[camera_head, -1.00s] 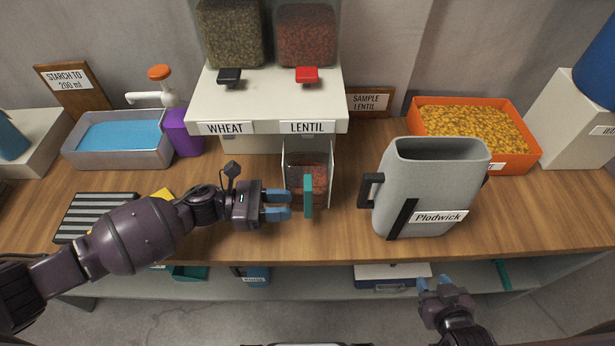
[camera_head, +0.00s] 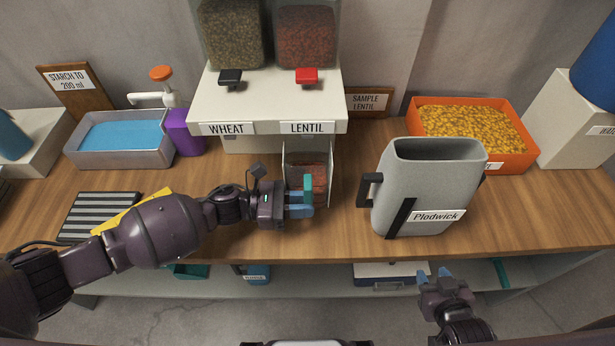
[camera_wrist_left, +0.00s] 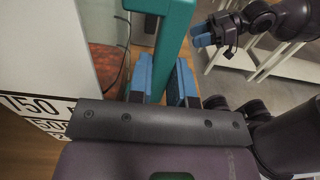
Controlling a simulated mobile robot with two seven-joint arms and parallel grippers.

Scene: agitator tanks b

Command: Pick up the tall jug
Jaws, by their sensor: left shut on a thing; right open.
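The tall jug (camera_head: 294,174) stands on the wooden table under the LENTIL outlet, with reddish lentils showing inside it. Its upright teal handle (camera_head: 308,183) faces me, and it also shows large in the left wrist view (camera_wrist_left: 171,45). My left gripper (camera_head: 302,203) is shut on this handle, with one blue finger on each side of it in the left wrist view (camera_wrist_left: 163,82). The fingers hide the lower handle in the head view. My right gripper (camera_head: 435,276) is open and empty in front of the table's front edge, at the right.
A grey Plodwick jug (camera_head: 425,180) stands to the right, with bare table between. The dispenser (camera_head: 265,108) overhangs the tall jug. A purple cup (camera_head: 184,133) and blue-filled tray (camera_head: 163,155) are at the left. An orange bin (camera_head: 511,157) is at the back right.

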